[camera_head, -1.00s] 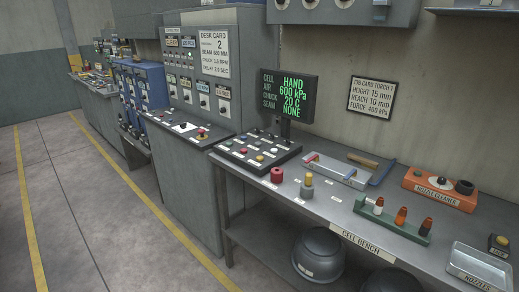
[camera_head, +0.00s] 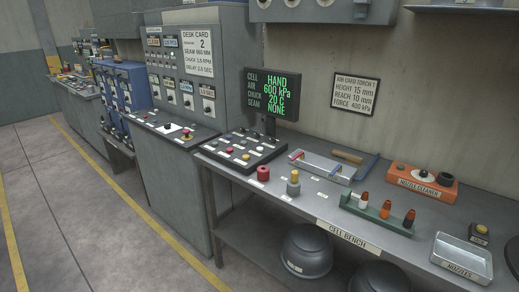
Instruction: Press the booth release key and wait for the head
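The cell bench (camera_head: 330,215) runs along the wall on the right. On it lies a dark key panel (camera_head: 243,149) with several small coloured keys; their labels are too small to read, so I cannot tell which is the booth release key. A red button (camera_head: 263,173) and a grey post with a yellow top (camera_head: 293,184) stand in front of it. The display (camera_head: 271,94) behind the panel reads CELL HAND, AIR 600 kPa, CHUCK 20 C, SEAM NONE. No welding head is recognisable. My gripper is not in view.
A grey control desk (camera_head: 175,135) and a blue cabinet (camera_head: 132,85) stand to the left. A green rack (camera_head: 375,213), orange nozzle cleaner (camera_head: 423,184) and metal tray (camera_head: 462,256) are on the bench. Floor (camera_head: 90,200) at the left is open.

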